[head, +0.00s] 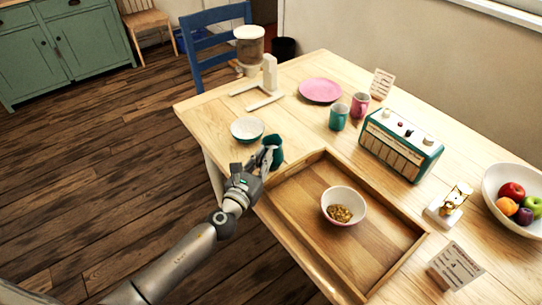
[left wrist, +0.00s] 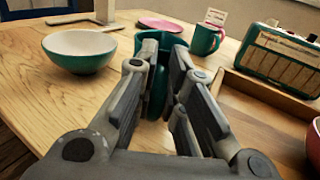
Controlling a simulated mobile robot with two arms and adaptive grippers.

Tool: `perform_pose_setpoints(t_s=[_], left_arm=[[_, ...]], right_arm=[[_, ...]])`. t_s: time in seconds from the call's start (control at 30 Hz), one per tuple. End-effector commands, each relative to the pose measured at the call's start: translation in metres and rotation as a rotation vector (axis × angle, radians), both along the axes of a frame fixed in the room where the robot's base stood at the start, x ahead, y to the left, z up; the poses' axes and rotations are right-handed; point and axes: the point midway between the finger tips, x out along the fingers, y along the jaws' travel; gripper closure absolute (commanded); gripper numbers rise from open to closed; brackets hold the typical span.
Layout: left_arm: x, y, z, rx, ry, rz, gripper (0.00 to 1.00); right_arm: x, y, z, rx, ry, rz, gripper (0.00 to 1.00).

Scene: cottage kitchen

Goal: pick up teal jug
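The teal jug (head: 277,154) stands upright near the table's front left edge, just left of the wooden tray. My left gripper (head: 266,158) reaches it from the lower left and partly covers it in the head view. In the left wrist view, the jug's handle (left wrist: 158,95) shows between the two fingers of the gripper (left wrist: 166,55). The fingers lean in close on both sides and look shut on the handle. The fingers hide much of the jug's body. My right gripper is not in view.
A white and teal bowl (head: 247,129) stands left of the jug. The wooden tray (head: 392,276) holds a bowl of cereal (head: 343,206). Behind are a teal mug (head: 338,118), a pink mug (head: 360,104), a pink plate (head: 320,90) and a radio (head: 400,146).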

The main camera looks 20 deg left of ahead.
Motion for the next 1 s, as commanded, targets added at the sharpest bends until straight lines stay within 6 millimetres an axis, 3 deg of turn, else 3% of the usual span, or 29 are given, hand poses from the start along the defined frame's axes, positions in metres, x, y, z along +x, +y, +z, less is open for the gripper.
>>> perform_pose_setpoints(t_s=[0.63, 1.0], left_arm=[[0.0, 0.0, 0.002, 0.001, 0.003, 0.0, 1.0], [0.0, 0.0, 0.03, 0.001, -0.001, -0.001, 1.0]], right_arm=[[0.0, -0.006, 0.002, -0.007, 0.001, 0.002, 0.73], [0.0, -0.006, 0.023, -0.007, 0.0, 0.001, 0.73]])
